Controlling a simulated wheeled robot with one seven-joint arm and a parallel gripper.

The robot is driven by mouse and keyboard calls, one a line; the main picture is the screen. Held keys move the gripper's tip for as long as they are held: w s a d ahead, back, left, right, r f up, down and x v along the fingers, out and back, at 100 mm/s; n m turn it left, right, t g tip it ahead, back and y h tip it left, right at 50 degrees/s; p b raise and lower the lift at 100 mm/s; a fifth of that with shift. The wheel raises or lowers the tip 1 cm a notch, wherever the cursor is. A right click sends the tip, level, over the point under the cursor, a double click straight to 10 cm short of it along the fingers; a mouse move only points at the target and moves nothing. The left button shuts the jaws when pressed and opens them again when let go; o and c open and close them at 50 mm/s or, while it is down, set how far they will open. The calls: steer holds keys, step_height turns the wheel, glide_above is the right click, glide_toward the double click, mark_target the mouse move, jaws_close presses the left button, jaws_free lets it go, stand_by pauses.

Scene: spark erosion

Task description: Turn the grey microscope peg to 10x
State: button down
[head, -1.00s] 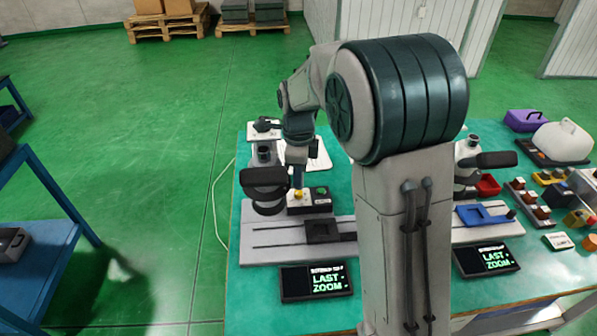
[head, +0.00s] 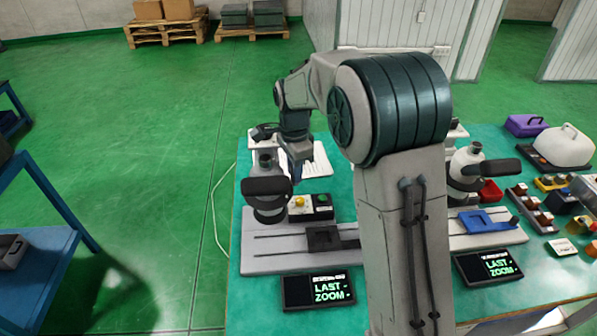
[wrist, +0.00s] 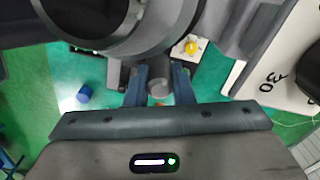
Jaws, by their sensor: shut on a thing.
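A microscope with a black eyepiece head (head: 267,187) stands on a grey slotted base (head: 275,258) on the left of the green table. My gripper (head: 297,172) is beside its head, on the right and slightly behind. In the wrist view, my two blue-grey fingers (wrist: 159,84) are shut on the small round grey peg (wrist: 158,90), below the large dark round body of the microscope (wrist: 95,25). A white plate marked 30 (wrist: 285,68) shows at the right of that view. I cannot read where the peg points, and no 10x mark is legible.
A box with a yellow button (head: 299,202) and a green button (head: 323,198) stands close by the gripper. A screen reading LAST ZOOM (head: 318,290) lies in front. A second microscope (head: 468,165) stands right of my arm. A blue cylinder (wrist: 84,94) shows in the wrist view.

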steer(key=shift+w+a+n, duration=0.25)
steer(key=shift+w+n, duration=0.1)
steer(key=shift+n, duration=0.25)
steer(key=c, duration=1.3)
jaws_free()
steer(key=shift+o, duration=0.2)
steer(key=shift+r, duration=0.1)
step_height(320, 180, up, 14)
steer(key=b, duration=0.1)
